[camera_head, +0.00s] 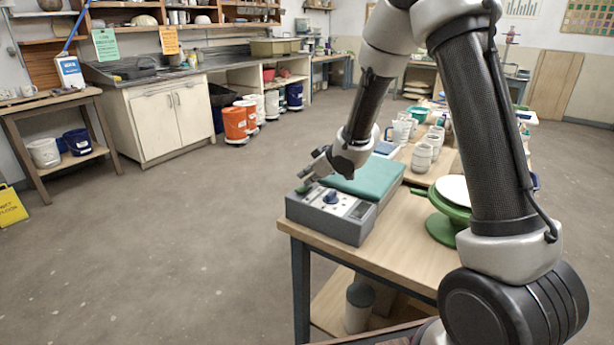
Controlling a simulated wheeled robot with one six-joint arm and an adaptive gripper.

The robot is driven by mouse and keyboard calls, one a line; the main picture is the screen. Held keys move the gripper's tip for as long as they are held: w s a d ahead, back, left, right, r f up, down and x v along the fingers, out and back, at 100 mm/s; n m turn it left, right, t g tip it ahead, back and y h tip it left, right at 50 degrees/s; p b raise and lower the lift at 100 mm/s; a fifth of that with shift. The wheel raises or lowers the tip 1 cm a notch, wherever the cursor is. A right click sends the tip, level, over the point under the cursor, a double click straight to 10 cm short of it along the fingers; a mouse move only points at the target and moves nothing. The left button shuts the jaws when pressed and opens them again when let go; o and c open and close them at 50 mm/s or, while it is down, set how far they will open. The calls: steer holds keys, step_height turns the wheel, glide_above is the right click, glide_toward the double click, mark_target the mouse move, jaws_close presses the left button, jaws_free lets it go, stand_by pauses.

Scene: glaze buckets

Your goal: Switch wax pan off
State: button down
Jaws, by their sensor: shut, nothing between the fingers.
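The wax pan looks to be the grey box (330,225) at the near left corner of the wooden table. Its sloped front panel has a dark round knob (331,197), small markings and a dark rectangle at the right. A teal flat cover or cloth (372,181) lies over its back part. My gripper (303,185) is shut and empty. It is just above the left end of the panel, left of the knob. I cannot tell whether its fingertips touch the panel. The knob's exact setting is too small to read.
Right of the box, a green stand (442,226) holds a white disc, partly behind my arm. Several pale mugs (423,153) stand farther back on the table (405,245). Orange, white and blue buckets (236,122) line the far counter.

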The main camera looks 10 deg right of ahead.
steer(key=shift+s, duration=0.1)
steer(key=shift+s+a+r, duration=0.15)
steer(key=shift+s+a, duration=0.35)
steer(key=shift+a, duration=0.05)
steer(key=v, duration=1.2)
